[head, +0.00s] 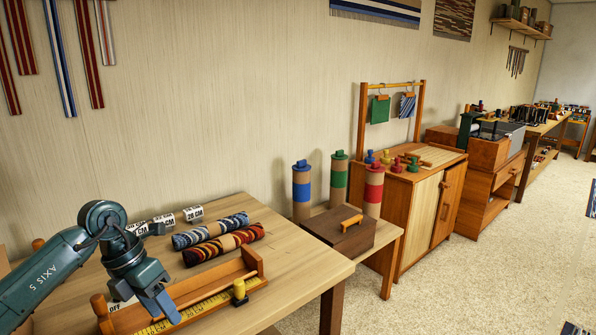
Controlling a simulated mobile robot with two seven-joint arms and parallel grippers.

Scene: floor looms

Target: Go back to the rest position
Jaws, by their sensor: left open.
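My left arm (45,275) comes in from the left over the near wooden table (290,270). My left gripper (165,307) points down with its blue fingers over the left part of a wooden measuring tray (252,262) with a yellow ruler strip (205,306). I see nothing held in it. I cannot tell whether the fingertips touch the tray. My right gripper is not in view.
Two patterned fabric rolls (225,243) and several white labelled pieces (193,213) lie behind the tray. A dark box (338,231) and spools (301,185) stand right.

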